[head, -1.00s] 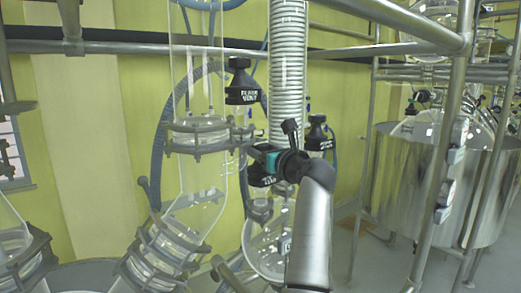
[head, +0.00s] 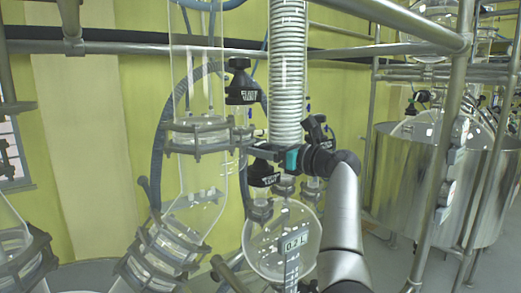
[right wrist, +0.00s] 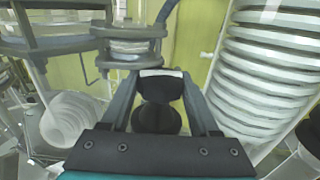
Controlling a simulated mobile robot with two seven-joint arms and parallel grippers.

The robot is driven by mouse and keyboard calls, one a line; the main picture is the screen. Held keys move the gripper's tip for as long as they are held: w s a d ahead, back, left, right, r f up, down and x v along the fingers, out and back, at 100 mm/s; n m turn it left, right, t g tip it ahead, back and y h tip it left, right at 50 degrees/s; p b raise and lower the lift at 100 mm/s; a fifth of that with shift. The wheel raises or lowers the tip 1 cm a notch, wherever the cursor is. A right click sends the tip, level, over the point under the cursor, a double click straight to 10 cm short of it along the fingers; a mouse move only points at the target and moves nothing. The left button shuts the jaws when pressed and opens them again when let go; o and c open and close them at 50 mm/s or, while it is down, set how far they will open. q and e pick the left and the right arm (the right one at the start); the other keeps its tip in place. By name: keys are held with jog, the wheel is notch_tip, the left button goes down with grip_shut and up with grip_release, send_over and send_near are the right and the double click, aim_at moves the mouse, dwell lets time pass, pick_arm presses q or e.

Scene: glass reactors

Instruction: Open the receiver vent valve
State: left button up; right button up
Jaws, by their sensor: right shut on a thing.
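A black valve (head: 262,174) with a small pale label stands just left of the coil column's lower end in the head view. The label is too small to read surely. My right gripper (head: 262,152) reaches it from the right and is shut on its black knob. In the right wrist view the knob (right wrist: 157,90) sits between the two fingers of the gripper (right wrist: 158,76). My left gripper is not in view.
Another black valve (head: 240,84) with a label stands above and left. The white coil column (head: 287,75) is close beside my gripper. A metal rail (head: 130,47) crosses above. A steel vessel (head: 430,185) stands at the right.

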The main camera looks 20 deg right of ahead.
jog(key=shift+n+g+y, duration=1)
jog(key=shift+y, duration=0.2)
jog(key=shift+f+n+g+y, duration=0.15)
jog(key=shift+n+g+y, duration=0.45)
jog(key=shift+g, duration=0.1)
jog(key=o, duration=1.1)
jog(key=shift+s+d, duration=0.1)
jog(key=b+v, duration=0.4)
jog(key=v, duration=1.1)
